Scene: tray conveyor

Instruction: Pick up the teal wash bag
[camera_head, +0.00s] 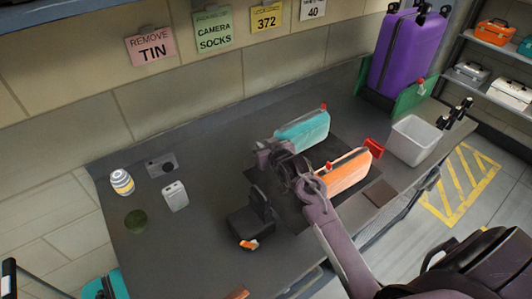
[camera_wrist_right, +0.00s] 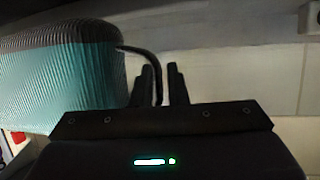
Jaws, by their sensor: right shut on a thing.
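The teal wash bag (camera_head: 303,132) is at the back middle of the dark table, with a red tag at its top right. My right gripper (camera_head: 268,152) is at the bag's left end. In the right wrist view the ribbed teal bag (camera_wrist_right: 75,75) fills the left side. A thin black strap runs from it to my right gripper's fingers (camera_wrist_right: 164,85), which are shut on the strap. I cannot tell whether the bag touches the table. My left gripper is not in view.
An orange bag (camera_head: 345,172) lies close beside my right arm. A black object (camera_head: 250,218) stands in front. A white bin (camera_head: 413,140) and purple suitcase (camera_head: 407,48) are at the right. A striped bottle (camera_head: 122,182) and a white box (camera_head: 174,197) are at the left.

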